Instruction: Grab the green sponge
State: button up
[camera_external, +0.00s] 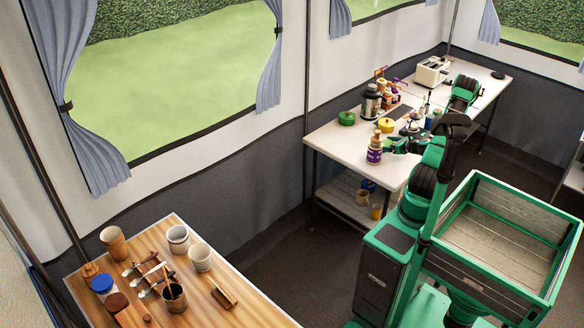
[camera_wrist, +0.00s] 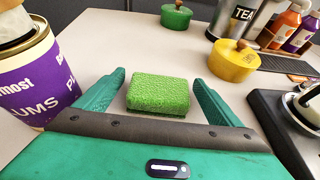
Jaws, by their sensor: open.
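The green sponge (camera_wrist: 159,95) lies flat on the white table (camera_wrist: 120,47) in the wrist view. My gripper (camera_wrist: 160,88) is open, with one green finger on each side of the sponge. The sponge sits between the fingers with a gap on both sides, and the near part of it is close to the gripper's dark front edge. In the external view my gripper (camera_external: 392,144) is low over the table, behind the purple-labelled can. I cannot make out the sponge there.
A purple and gold can (camera_wrist: 38,75) stands close on the left of my gripper. A yellow lidded pot (camera_wrist: 233,60) is ahead right, and a green lidded pot (camera_wrist: 176,16) is farther back. A dark appliance (camera_wrist: 286,120) is close on the right. A steel tea canister (camera_wrist: 236,18) stands behind.

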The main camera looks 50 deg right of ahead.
jog(key=c, duration=1.1)
jog(key=shift+r, duration=0.15)
